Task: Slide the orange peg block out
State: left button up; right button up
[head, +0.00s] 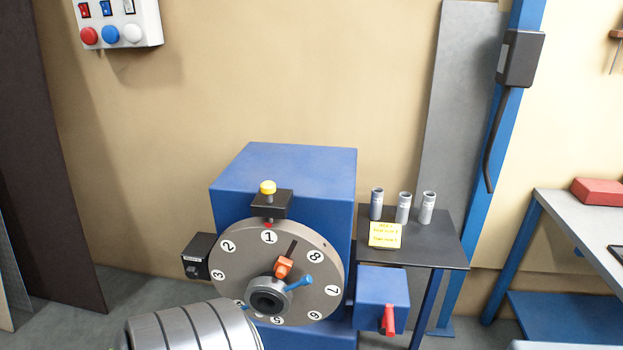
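The orange peg block (283,267) is small and sits on the face of a round grey dial plate (315,255), at the lower end of a dark radial slot (292,246). It is just above a grey hub (268,300) with a dark centre. A blue handle (300,284) sticks out of the hub to the right, below the block. The plate carries numbers around its rim, with 1 at the top under a red mark. Neither of my grippers is in view, and nothing touches the orange block from outside.
A blue housing (290,170) stands behind the plate. A black bracket with a yellow knob (267,188) sits above it. A blue box with a red lever (388,320) is at right. A dark side table (440,246) holds three metal cylinders and a yellow note.

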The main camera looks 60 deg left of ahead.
aim_at(283, 266)
jog(key=u, duration=2.2)
